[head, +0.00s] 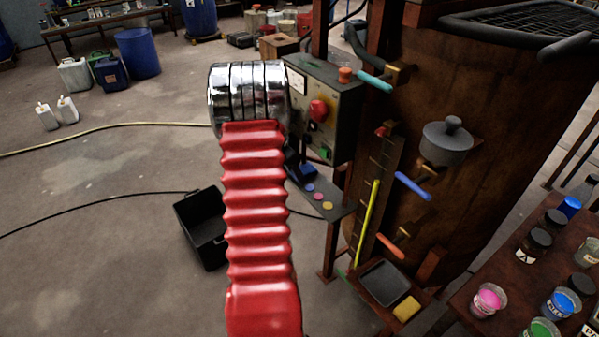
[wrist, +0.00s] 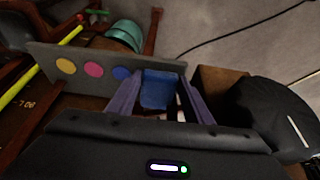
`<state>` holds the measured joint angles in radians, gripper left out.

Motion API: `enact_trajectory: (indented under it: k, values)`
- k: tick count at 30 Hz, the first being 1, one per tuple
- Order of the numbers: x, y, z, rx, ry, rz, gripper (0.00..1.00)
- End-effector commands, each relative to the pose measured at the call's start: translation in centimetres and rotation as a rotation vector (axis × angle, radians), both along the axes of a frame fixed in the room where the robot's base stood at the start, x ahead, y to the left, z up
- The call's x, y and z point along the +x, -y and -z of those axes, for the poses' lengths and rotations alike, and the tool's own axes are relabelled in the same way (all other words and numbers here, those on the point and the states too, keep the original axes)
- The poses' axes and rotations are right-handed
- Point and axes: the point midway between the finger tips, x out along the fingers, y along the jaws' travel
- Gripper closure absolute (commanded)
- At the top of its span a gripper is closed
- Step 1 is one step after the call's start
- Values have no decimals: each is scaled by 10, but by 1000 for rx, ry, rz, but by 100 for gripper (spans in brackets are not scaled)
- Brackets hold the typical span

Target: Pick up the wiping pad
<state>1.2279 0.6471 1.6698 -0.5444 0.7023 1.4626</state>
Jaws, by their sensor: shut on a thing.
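In the wrist view my gripper (wrist: 160,88) has its two purple-grey fingers on either side of a blue block (wrist: 158,96) and is shut on it. The block looks like a soft pad and may be the wiping pad. It sits beside the grey shelf (wrist: 45,58) with yellow, pink and blue discs. In the head view the blue block (head: 308,172) shows small near that shelf (head: 338,211), partly hidden by my arm. I cannot tell whether it touches the shelf. A yellow block (head: 407,309) lies by a dark tray (head: 383,284) lower down.
A control box (head: 325,95) with a red knob stands just above the shelf. The rusty vat (head: 480,90) with coloured handles fills the right. A table of paint jars (head: 488,300) is at the lower right. A black bin (head: 203,228) stands on open floor to the left.

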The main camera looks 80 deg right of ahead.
Motion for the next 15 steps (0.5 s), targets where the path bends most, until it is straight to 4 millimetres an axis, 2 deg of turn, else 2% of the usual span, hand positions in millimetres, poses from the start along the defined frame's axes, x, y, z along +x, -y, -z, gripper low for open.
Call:
enact_trajectory:
  k: [7, 15]
  values:
    - [0, 1, -16, -2, 1, 0, 75]
    - [36, -39, -15, 0, 0, -5, 75]
